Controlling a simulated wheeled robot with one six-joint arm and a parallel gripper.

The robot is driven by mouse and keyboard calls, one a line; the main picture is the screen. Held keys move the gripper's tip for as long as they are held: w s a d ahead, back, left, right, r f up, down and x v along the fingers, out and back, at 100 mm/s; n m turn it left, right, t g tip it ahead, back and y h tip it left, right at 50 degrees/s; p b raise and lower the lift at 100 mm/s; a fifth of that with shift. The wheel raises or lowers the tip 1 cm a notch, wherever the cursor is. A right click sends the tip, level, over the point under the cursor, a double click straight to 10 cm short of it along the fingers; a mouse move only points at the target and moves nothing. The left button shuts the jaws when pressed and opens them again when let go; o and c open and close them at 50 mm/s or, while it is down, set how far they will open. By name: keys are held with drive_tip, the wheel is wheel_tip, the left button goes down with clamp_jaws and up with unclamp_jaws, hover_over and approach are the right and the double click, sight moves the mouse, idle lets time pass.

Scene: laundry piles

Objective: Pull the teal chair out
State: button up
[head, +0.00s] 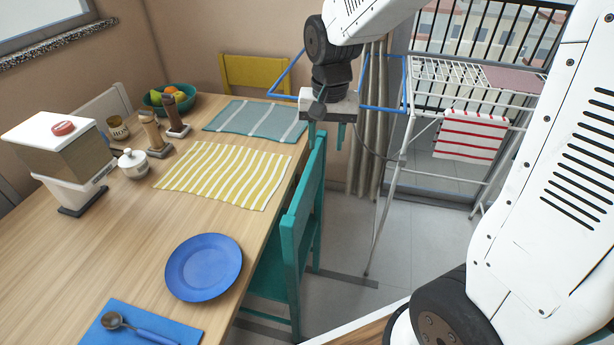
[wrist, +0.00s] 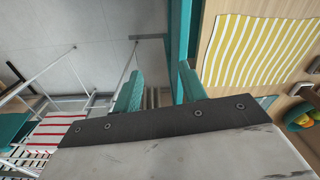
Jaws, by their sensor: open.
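The teal chair (head: 299,208) stands at the right side of the wooden table (head: 100,250), its backrest along the table edge and its seat partly under the tabletop. In the wrist view its backrest (wrist: 180,35) runs down beside the table edge to the right finger. My gripper (head: 326,138) is open, pointing down at the far end of the backrest. The wrist view shows its two teal fingers (wrist: 158,88) apart, with floor showing between them. The right finger overlaps the backrest in that view; I cannot tell whether it touches.
A drying rack (head: 400,165) with a red-striped towel (head: 470,136) stands right of the chair. Grey floor (head: 345,225) lies open between them. A blue plate (head: 203,267) and a yellow striped mat (head: 225,174) lie on the table. A yellow chair (head: 256,73) stands at the far end.

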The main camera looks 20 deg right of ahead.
drive_tip(key=m, duration=0.2)
hover_over(308, 171)
wheel_tip(308, 171, down, 10)
drive_tip(key=shift+r, duration=0.25)
wheel_tip(308, 171, down, 8)
drive_tip(key=shift+w+r, duration=0.1)
drive_tip(key=shift+c, duration=0.3)
clamp_jaws()
